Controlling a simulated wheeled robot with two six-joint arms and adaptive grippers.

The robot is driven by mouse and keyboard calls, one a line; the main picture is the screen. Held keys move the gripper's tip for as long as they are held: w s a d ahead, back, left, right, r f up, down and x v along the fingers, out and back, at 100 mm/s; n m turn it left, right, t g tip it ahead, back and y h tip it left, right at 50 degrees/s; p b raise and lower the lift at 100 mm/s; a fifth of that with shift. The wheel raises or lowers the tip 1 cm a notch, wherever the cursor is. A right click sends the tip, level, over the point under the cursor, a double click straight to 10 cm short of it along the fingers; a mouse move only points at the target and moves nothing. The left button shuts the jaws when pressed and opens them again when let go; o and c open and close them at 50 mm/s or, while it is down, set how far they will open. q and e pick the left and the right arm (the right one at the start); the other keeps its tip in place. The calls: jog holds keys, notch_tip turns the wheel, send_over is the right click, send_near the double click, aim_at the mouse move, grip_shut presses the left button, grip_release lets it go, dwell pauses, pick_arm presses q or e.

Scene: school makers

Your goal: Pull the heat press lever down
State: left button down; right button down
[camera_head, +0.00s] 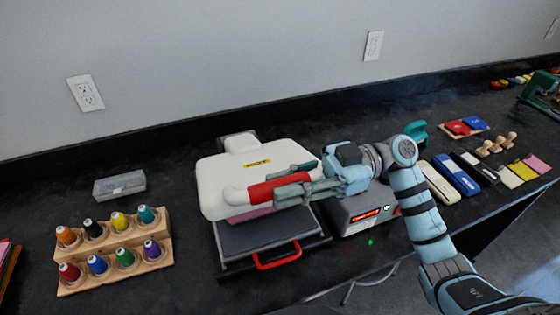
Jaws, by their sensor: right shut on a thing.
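The heat press stands at the middle of the counter, with a white upper body (225,177) tilted up above a dark lower plate (262,237). Its lever is a bar with a red grip (272,189) across the front of the white body. My right gripper (290,183) reaches in from the right, its fingers around the red grip and shut on it. A pink item (252,213) shows partly between the upper body and the lower plate. A second red handle (278,258) sticks out at the front of the lower plate. My left gripper is not in view.
A wooden rack (73,243) of several thread spools stands at the left, with a clear box (119,186) behind it. A grey control box (350,209) with a red display sits right of the press. Staplers (455,174) and stamps (495,143) lie farther right.

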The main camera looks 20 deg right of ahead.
jog(key=s+f+n+b, duration=0.3)
jog(key=f+b, duration=0.3)
jog(key=f, duration=0.8)
jog(key=shift+s+f+b, duration=0.15)
jog(key=shift+s+b, duration=0.05)
jog(key=shift+b, duration=0.1)
jog(key=shift+d, duration=0.1)
jog(key=c, duration=1.4)
grip_release()
jog(key=shift+s, duration=0.2)
jog(key=shift+f, duration=0.1)
jog(key=w+d+r, duration=0.1)
jog(key=d, duration=1)
jog(key=shift+d, duration=0.35)
jog(key=shift+d, duration=0.1)
